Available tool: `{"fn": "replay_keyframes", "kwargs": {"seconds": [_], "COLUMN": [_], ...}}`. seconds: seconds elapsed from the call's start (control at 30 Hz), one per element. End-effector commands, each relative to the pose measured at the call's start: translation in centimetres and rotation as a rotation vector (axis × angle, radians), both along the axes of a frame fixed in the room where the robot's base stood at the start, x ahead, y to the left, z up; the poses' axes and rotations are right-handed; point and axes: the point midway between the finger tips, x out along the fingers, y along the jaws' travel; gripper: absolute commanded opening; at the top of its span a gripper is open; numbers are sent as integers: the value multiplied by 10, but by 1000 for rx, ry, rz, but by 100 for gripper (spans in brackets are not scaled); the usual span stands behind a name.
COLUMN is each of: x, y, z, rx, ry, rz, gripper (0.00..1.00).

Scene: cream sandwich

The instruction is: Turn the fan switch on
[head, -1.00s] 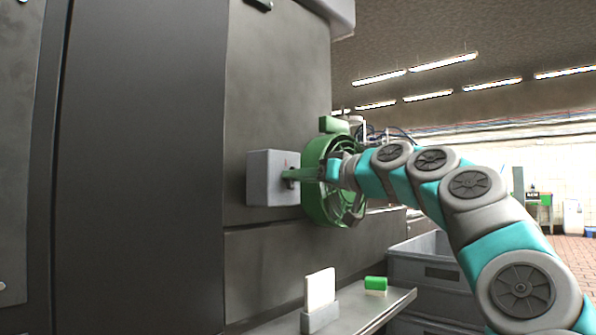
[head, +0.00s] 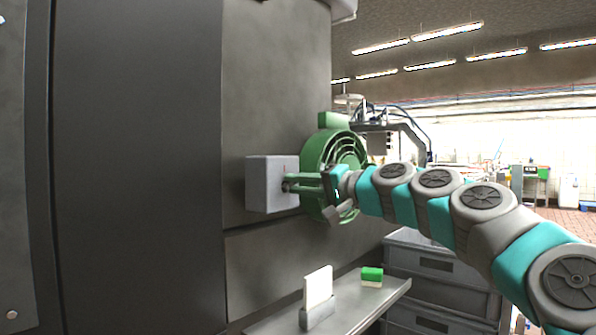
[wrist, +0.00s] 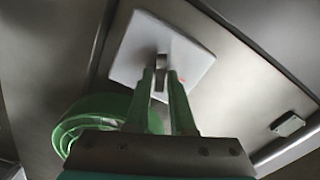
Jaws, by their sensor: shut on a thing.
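The fan switch is a light grey box (head: 268,184) on the dark metal wall. In the wrist view it is a pale square plate (wrist: 195,62) with a short grey lever (wrist: 161,60) and a small red mark beside it. My gripper (head: 290,183) reaches the box from the right. Its green fingers (wrist: 162,85) are shut on the lever. The lever is hidden in the head view. The green round fan (head: 313,158) is just behind my gripper, and partly shows at the left of the wrist view (wrist: 82,117). I cannot tell whether it spins.
A metal shelf (head: 352,309) below carries a white card in a grey holder (head: 318,315) and a green-and-white sponge (head: 372,275). Grey crates (head: 425,261) stand at the right below my arm.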

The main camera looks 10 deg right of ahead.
Motion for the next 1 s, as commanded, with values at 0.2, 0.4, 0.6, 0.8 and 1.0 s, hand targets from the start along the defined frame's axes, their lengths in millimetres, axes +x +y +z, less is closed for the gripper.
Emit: {"fn": "replay_keyframes", "kwargs": {"seconds": [0.2,0.4,0.6,0.8,1.0], "x": [0,0,0,0,1], "y": [-1,-2,-2,-2,-2], "z": [2,1,0,-1,-2], "rx": [147,249,312,339,343], "ry": [107,179,223,243,247], "rz": [0,-2,-2,-2,-2], "gripper": [0,0,0,0,0]}}
